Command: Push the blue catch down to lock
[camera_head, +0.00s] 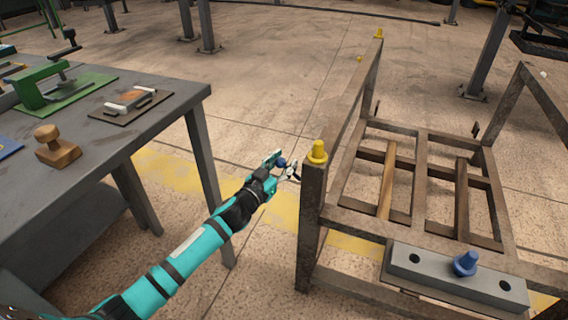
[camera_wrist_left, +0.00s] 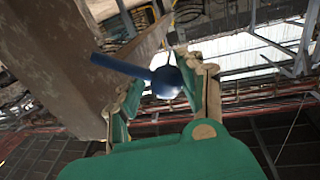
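A blue rod with a ball end, likely the blue catch (camera_wrist_left: 167,81), juts from the side of the rusty rack post in the left wrist view. In the head view its ball (camera_head: 281,163) shows small at my left gripper (camera_head: 283,168), just left of the post with the yellow cap. In the left wrist view my left gripper (camera_wrist_left: 165,88) has its fingers apart, one on each side of the ball. A gap shows on the left of the ball; contact on the right is unclear. A second blue knob (camera_head: 465,263) stands on a grey plate (camera_head: 420,268). My right gripper is out of view.
The rusty rack frame (camera_head: 311,215) has yellow caps (camera_head: 317,152) on its posts. A dark workbench (camera_head: 165,105) stands at left with a green tool (camera_head: 40,88) and a wooden stamp (camera_head: 57,147). Floor between bench and rack is clear.

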